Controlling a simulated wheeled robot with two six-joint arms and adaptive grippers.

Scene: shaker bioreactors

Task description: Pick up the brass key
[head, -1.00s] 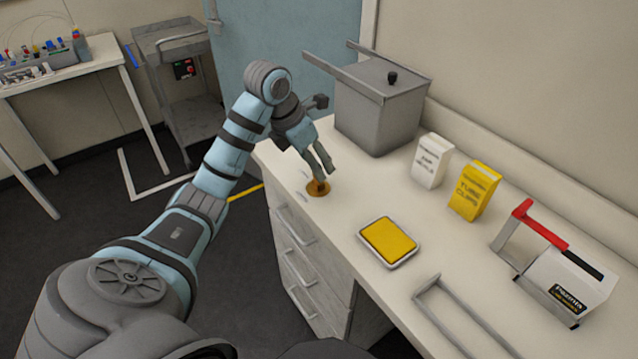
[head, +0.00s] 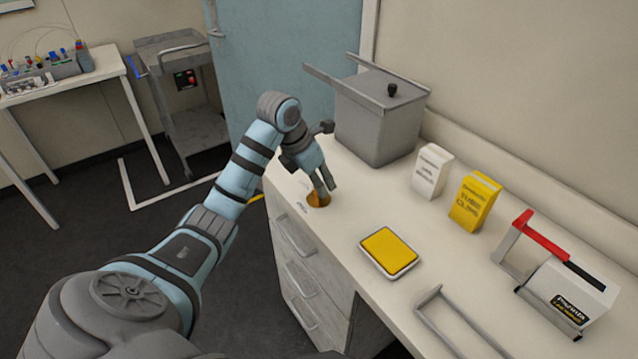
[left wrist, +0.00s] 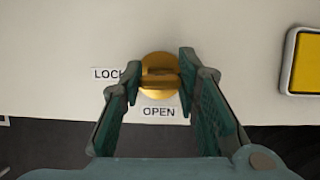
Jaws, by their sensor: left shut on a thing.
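The brass key (left wrist: 160,77) sits on a round brass disc on the white bench top, between a LOCK label (left wrist: 107,74) on its left and an OPEN label (left wrist: 158,112) below it. Its bar lies crosswise in the left wrist view. My left gripper (left wrist: 160,80) has one finger on each side of the key and is shut on it. In the head view the left gripper (head: 326,188) points down at the brass disc (head: 318,200), near the bench's left edge. The fingers partly hide the key there. My right gripper is not in view.
A grey lidded bath (head: 378,120) stands behind the gripper. A white box (head: 432,170), a yellow box (head: 474,200), a yellow-topped pad (head: 388,251) and a red-handled device (head: 565,290) stand to the right. Drawers (head: 305,270) are below. Bench between is clear.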

